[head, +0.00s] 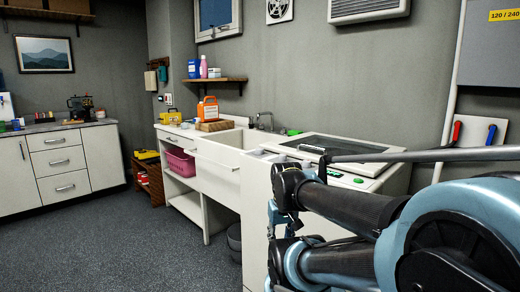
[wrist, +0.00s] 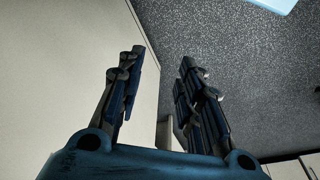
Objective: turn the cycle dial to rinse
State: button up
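The cycle dial cannot be made out in either view. A white top-lid washer (head: 262,180) stands right of the sink, with its dark glass lid (head: 328,147) shut. Small green marks (head: 358,181) show on its front top strip; my arm hides part of that strip and much of the front. In the wrist view, my gripper (wrist: 162,58) has its two dark fingers well apart with nothing between them. A pale flat panel (wrist: 70,70) lies close on the left of the fingers. In the head view my arm mostly hides the gripper.
A sink cabinet (head: 218,172) adjoins the washer, with a pink basket (head: 180,163) on its shelf. A grey bin (head: 235,242) stands on the floor beside the washer. The speckled floor (head: 110,235) is open at left, before the drawer cabinet (head: 60,160).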

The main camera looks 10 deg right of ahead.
jog(key=shift+o, duration=0.3)
jog(key=o, duration=0.4)
jog(key=shift+s+r, duration=0.2)
jog(key=shift+o, duration=0.2)
notch_tip(320, 180, up, 36)
jog(key=n+g, duration=0.2)
jog(key=n, duration=2)
send_over(260, 149)
jog(key=f, duration=1.6)
jog(key=shift+w+d+f, duration=0.1)
jog(key=shift+w+f, duration=0.2)
jog(key=shift+w, duration=0.05)
jog(key=c, duration=1.1)
